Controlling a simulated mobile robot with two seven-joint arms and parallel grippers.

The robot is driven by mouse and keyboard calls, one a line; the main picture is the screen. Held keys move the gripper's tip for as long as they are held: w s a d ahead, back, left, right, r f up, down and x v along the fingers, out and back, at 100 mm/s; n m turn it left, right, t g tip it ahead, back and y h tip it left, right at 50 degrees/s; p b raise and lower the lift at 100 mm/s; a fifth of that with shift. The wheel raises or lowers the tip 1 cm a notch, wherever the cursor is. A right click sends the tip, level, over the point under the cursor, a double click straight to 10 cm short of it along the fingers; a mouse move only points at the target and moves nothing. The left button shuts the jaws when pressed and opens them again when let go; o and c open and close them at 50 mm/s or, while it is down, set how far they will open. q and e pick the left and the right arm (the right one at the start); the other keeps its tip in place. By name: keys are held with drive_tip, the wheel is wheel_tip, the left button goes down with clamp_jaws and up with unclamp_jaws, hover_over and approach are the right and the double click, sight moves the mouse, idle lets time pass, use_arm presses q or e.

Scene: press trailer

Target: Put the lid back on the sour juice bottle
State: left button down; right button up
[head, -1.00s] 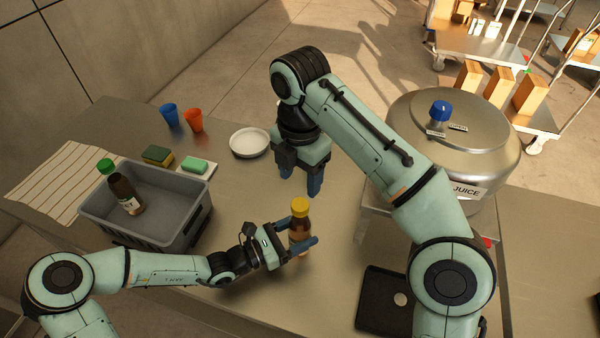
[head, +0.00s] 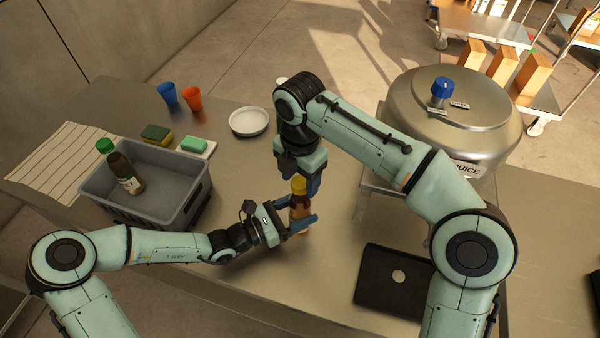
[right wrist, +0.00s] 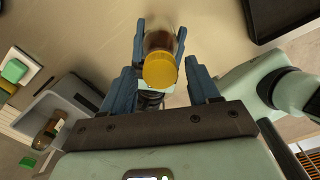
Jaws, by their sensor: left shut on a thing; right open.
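A brown bottle (head: 297,213) with a yellow lid (head: 298,185) on its top stands upright at the middle of the table. My left gripper (head: 301,224) is shut around the bottle's body from the left. My right gripper (head: 303,177) is above it, pointing down and open, with its fingers partly hidden behind the lid in the head view. In the right wrist view the yellow lid (right wrist: 160,70) shows between and beyond the open fingers. I cannot read either bottle's label.
The grey crate (head: 166,218) stands at left. A striped cloth (head: 62,165), sponges (head: 157,133), blue and orange cups (head: 192,98) and a white dish (head: 249,121) lie behind. A steel juice tank (head: 430,110) and a dark flat tray (head: 385,285) are at right.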

drive_tip(key=c, duration=1.1)
drive_tip(key=m, duration=0.4)
drive_tip(key=shift+m, duration=0.4)
drive_tip(key=m, duration=0.4)
drive_tip(key=shift+m, duration=0.4)
drive_tip(key=m, duration=0.6)
drive_tip(key=shift+m, duration=0.4)
drive_tip(key=m, duration=0.4)
drive_tip(key=shift+m, duration=0.3)
drive_tip(key=o, duration=1.3)
wheel_tip(320, 180, up, 12)
drive_tip(key=shift+f, duration=0.1)
